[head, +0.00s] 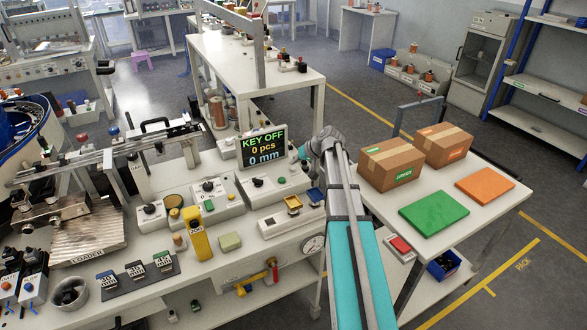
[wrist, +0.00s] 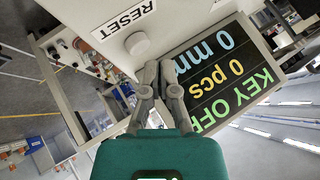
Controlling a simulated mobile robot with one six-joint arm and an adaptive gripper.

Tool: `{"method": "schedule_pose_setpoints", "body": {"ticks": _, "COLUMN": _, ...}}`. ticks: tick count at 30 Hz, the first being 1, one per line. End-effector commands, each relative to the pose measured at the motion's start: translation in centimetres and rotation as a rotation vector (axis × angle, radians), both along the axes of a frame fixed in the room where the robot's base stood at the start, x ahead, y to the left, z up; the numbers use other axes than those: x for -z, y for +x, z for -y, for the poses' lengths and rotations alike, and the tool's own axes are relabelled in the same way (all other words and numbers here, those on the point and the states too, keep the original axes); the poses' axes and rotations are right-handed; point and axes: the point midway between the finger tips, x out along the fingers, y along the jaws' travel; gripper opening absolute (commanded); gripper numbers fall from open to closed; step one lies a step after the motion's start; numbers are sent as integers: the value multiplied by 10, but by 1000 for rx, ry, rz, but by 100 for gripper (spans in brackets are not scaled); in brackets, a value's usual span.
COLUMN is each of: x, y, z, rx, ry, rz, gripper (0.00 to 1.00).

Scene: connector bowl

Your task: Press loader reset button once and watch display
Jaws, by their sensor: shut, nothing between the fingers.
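The display (head: 263,147) stands on the bench and reads KEY OFF, 0 pcs, 0 mm. It also fills the right of the wrist view (wrist: 222,80), turned upside down. The reset button (wrist: 138,44) is a pale round knob on a white panel, beside a RESET label (wrist: 124,20). My gripper (wrist: 160,68) is shut and empty, its fingertips pointing towards the panel, just below the button in the picture. Whether they touch anything cannot be told. In the head view my arm ends just right of the display; the button cannot be made out there.
Control boxes with dark knobs (head: 208,188) stand in front of the display. At right a packing table holds cartons (head: 391,163), a green panel (head: 434,218) and an orange panel (head: 485,186).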

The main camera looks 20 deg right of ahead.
Motion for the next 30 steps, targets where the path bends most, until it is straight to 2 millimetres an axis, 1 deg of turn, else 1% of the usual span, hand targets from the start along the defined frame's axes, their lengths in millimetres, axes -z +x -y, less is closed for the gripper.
{"method": "schedule_pose_setpoints", "body": {"ticks": 21, "x": 0, "y": 0, "z": 0, "rx": 0, "ry": 0, "rz": 0, "gripper": 0}}
{"method": "schedule_pose_setpoints", "body": {"ticks": 30, "x": 8, "y": 0, "z": 0, "rx": 0, "ry": 0, "rz": 0, "gripper": 0}}
